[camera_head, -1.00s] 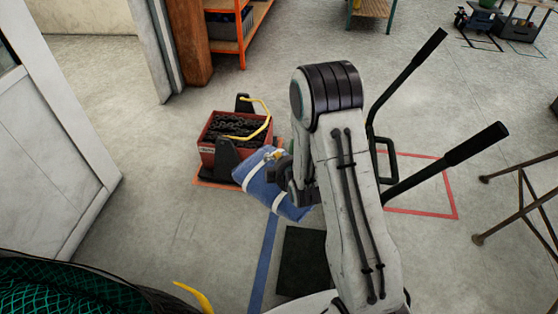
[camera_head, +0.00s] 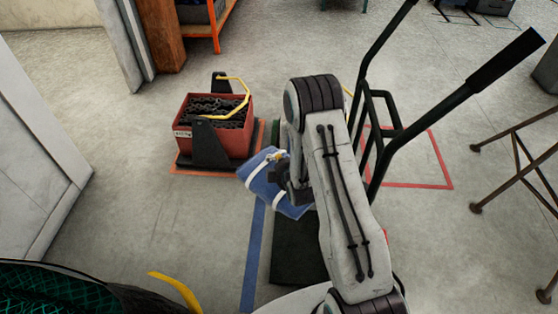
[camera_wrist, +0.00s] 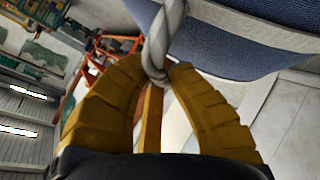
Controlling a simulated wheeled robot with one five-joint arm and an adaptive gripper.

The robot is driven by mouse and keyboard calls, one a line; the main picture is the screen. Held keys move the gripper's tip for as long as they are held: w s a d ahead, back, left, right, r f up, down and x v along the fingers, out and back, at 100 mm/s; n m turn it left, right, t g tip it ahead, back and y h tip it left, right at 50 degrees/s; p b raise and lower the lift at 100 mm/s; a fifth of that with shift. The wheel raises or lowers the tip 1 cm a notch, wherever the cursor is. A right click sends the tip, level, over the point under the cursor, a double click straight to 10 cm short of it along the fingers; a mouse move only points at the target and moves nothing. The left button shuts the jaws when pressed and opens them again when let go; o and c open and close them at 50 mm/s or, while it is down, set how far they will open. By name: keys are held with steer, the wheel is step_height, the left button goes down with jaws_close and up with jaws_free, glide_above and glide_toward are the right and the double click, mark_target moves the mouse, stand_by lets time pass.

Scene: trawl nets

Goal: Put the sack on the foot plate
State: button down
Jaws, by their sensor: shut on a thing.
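The blue sack (camera_head: 268,184) with white bands hangs tilted from my gripper (camera_head: 287,177) in the head view, above the floor. In the wrist view my gripper's yellow fingers (camera_wrist: 154,82) are closed on a grey rope knot (camera_wrist: 156,55) at the sack's top. The blue sack cloth (camera_wrist: 225,45) shows behind it. A dark flat plate (camera_head: 296,255) lies below and in front of the sack, partly hidden by it and my arm. It may be the foot plate; its link to the black-handled truck (camera_head: 385,125) is hidden.
A red crate (camera_head: 233,142) of dark chain, with a yellow bar, stands just left of the sack. A red floor outline (camera_head: 445,165) and rusty trestle legs (camera_head: 512,180) are at right. A green net (camera_head: 40,290) is at lower left. Floor between is clear.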

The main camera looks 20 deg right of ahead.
steer(key=d+f+m+b, duration=0.1)
steer(key=d+f+b, duration=0.2)
steer(key=f+b, duration=0.9)
steer(key=d+f+h+b, duration=0.1)
steer(key=d+f+b, duration=0.3)
steer(key=f+b, duration=0.8)
step_height(320, 180, down, 16)
steer(key=shift+s+r+m+h, duration=0.1)
steer(key=shift+s+m+h, duration=0.2)
steer(key=shift+s+m, duration=0.1)
step_height(320, 180, down, 7)
steer(key=b, duration=0.4)
steer(key=shift+r, duration=0.2)
steer(key=shift+f, duration=0.5)
steer(key=c, duration=1.3)
jaws_free()
steer(key=shift+o, duration=0.2)
steer(key=shift+s+f, duration=0.25)
steer(key=shift+f, duration=0.05)
steer(key=v, duration=1.2)
steer(key=shift+w+r, duration=0.3)
steer(key=shift+r, duration=0.05)
